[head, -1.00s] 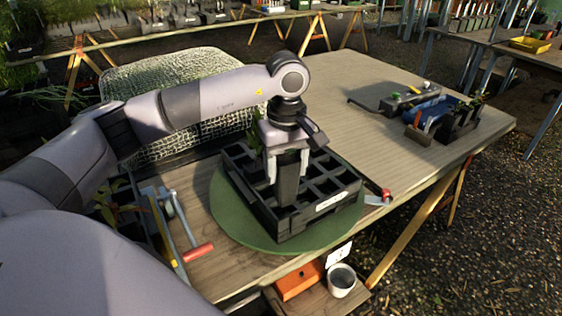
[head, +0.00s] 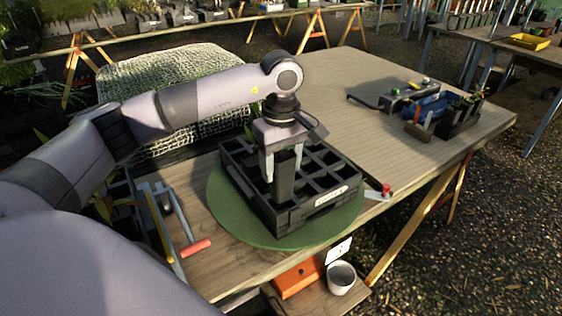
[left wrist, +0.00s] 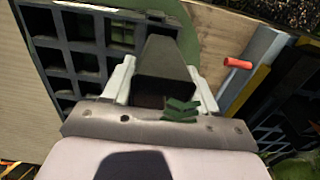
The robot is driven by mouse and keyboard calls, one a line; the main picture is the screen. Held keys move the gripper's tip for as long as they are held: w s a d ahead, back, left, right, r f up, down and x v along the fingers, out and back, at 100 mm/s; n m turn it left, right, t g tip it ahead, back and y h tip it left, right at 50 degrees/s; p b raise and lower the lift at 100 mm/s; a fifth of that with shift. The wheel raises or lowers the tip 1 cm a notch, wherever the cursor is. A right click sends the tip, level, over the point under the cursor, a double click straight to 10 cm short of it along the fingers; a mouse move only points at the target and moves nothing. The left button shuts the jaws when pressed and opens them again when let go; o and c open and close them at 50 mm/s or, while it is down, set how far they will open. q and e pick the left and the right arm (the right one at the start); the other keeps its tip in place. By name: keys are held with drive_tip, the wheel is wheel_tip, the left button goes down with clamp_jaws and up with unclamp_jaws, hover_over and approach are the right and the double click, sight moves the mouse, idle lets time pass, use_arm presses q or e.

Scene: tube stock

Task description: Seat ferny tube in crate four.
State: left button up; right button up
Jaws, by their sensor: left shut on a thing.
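My left gripper (head: 283,160) is shut on a dark square tube (head: 284,183), which stands roughly upright between the fingers. The left wrist view also shows the tube (left wrist: 165,72) between the fingers, with green toothed leaves (left wrist: 181,109) at its near end. The tube is over the front-left part of a black crate (head: 320,209) with square cells. I cannot tell whether its lower end is inside a cell or just above one. The crate has a white label too small to read, and sits on a round green turntable (head: 226,213). My right gripper is not in view.
A red-knobbed lever (head: 385,190) sits by the turntable's right edge. A red-handled tool (head: 195,247) and dark crates with plants lie left. The table's back middle is clear.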

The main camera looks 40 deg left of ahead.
use_arm(q)
drive_tip(key=shift+f, duration=0.3)
